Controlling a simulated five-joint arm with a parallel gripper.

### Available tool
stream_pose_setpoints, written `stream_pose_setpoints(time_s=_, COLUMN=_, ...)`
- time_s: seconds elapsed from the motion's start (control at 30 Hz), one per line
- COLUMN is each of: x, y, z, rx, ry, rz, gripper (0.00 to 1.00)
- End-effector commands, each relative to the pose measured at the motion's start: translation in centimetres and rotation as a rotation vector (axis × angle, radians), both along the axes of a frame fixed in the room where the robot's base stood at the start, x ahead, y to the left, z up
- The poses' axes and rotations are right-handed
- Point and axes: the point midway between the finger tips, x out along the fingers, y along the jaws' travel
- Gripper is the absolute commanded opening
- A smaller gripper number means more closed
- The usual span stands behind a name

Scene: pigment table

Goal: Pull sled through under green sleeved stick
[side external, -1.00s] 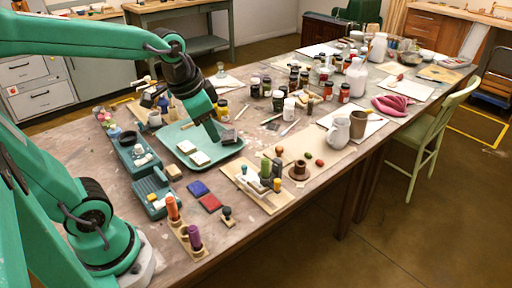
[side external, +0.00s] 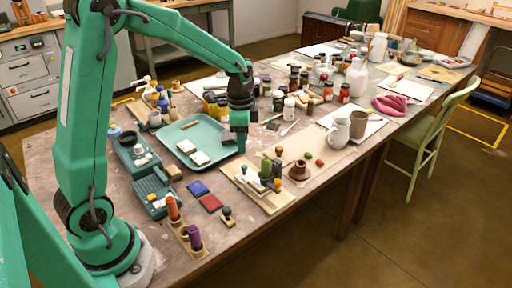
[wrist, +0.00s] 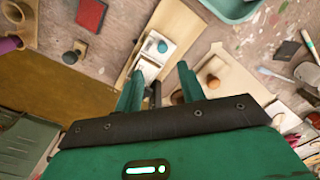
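A pale wooden board (side external: 240,184) lies on the table, right of the tray's front corner. On it are a small white and grey piece (side external: 250,176), likely the sled, and an upright green sleeved stick (side external: 265,168). My gripper (wrist: 158,78) is open and points down, behind the board in the side view. I cannot make out the green stick in the wrist view.
A teal tray (side external: 220,157) with pale blocks lies left of the board. A brown round stand (side external: 298,172) sits right of it. Blue (side external: 198,188) and red (side external: 210,203) pads lie front left. Jars and bottles crowd the table behind.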

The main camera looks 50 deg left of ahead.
Motion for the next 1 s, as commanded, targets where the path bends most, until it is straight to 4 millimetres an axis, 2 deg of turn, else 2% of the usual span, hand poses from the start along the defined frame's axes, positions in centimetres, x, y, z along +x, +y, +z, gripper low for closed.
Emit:
stream_pose_setpoints(time_s=0.1, x=0.4, y=0.3, z=-0.9, rx=-0.002, ry=0.015, rz=-0.023, gripper=0.39)
stream_pose_setpoints(time_s=0.57, x=0.5, y=0.3, z=-2.0, rx=-0.002, ry=0.021, rz=-0.03, gripper=0.39)
stream_pose_setpoints(time_s=1.0, x=0.5, y=0.3, z=-7.0, rx=-0.003, ry=0.021, rz=-0.029, gripper=0.39)
